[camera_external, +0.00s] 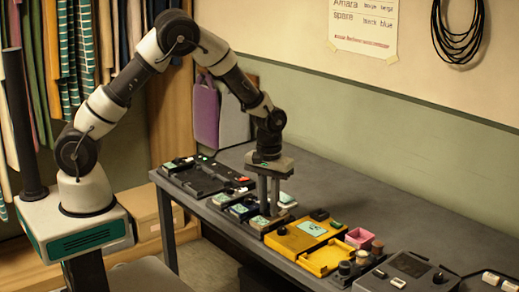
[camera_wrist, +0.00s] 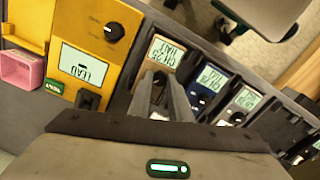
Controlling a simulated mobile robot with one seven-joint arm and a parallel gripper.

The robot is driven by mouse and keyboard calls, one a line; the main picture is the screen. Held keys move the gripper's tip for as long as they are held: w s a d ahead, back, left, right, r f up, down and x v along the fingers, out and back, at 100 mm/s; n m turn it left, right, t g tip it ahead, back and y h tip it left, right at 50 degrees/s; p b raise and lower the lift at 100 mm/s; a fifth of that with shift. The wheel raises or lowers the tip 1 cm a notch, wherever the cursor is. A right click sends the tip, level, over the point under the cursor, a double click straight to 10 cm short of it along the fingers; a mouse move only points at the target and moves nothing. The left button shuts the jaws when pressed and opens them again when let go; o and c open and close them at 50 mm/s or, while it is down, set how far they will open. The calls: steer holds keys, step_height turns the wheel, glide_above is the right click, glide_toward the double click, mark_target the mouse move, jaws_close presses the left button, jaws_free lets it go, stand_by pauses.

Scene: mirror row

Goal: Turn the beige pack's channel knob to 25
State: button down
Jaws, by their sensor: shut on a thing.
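The beige pack (camera_wrist: 147,47) lies in a row of small packs, between the yellow unit and the blue pack. Its lit display (camera_wrist: 164,53) appears upside down in the wrist view and seems to read CH 25, with a second line below that is hard to read. In the external view the pack's display (camera_external: 260,221) shows beside my fingers. My gripper (camera_wrist: 160,80) points down over the beige pack, its fingers close together and shut on its knob. The knob itself is mostly hidden by the fingers.
A yellow unit (camera_wrist: 90,58) with a black knob and display adjoins on one side. The blue pack (camera_wrist: 205,92) and a grey pack (camera_wrist: 238,108) stand close on the other. A pink box (camera_external: 359,238) and a dark console (camera_external: 407,271) are further along the table.

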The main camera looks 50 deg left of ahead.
mark_target(269, 210)
steer(key=c, duration=1.6)
jaws_free()
step_height(269, 210, up, 18)
steer(key=shift+f+p, duration=0.25)
steer(key=shift+p, duration=0.65)
